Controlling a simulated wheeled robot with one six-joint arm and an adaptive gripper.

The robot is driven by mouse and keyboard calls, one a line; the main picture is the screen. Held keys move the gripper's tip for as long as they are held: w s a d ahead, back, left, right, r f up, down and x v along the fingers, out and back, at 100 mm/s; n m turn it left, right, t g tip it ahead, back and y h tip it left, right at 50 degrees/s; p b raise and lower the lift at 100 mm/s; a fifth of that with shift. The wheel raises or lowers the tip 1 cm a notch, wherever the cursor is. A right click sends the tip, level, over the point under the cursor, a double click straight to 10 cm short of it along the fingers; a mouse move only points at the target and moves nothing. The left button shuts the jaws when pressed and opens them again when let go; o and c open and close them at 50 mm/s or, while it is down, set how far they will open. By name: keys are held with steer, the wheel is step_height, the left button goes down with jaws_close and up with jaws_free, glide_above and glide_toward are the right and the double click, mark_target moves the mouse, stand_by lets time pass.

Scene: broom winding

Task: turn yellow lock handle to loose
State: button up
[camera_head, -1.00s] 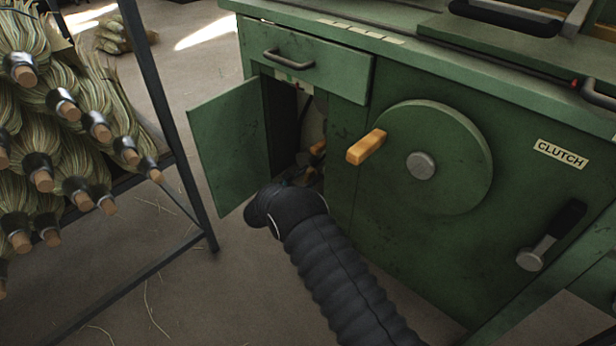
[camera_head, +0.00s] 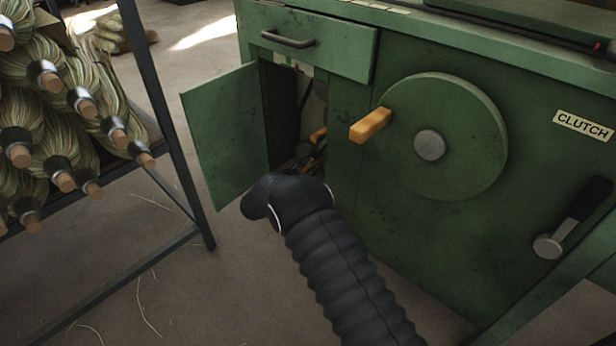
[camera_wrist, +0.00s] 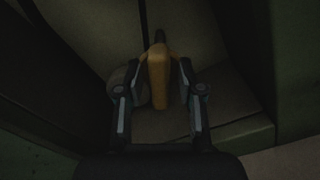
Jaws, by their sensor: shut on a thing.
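The yellow lock handle (camera_wrist: 158,80) is inside the open compartment of the green cabinet. In the wrist view it stands lengthwise between the fingertips of my gripper (camera_wrist: 158,70), which are closed in on both its sides. In the head view a small orange-yellow part of the handle (camera_head: 318,135) shows in the dark opening, above my gripper. There my gripper (camera_head: 312,155) is mostly hidden by the wrist and the cabinet opening. The handle's mount is dark and hard to make out.
The cabinet door (camera_head: 222,138) stands open on the left of the compartment. A wheel (camera_head: 460,150) with an orange crank grip (camera_head: 370,125) and a clutch lever (camera_head: 570,220) are on the front. A rack (camera_head: 165,125) of brooms stands at left; bare floor lies between.

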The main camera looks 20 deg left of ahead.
steer(key=m+b, duration=0.3)
steer(key=shift+f, duration=0.3)
steer(key=shift+r+m+b, duration=0.15)
steer(key=shift+m+b, duration=0.4)
steer(key=shift+m, duration=0.25)
steer(key=m, duration=0.3)
steer(key=shift+r+m, duration=0.15)
steer(key=shift+m, duration=1.85)
steer(key=o, duration=0.8)
steer(key=shift+s, duration=0.1)
steer(key=v, duration=1.1)
steer(key=shift+s+a, duration=0.2)
steer(key=shift+s, duration=0.15)
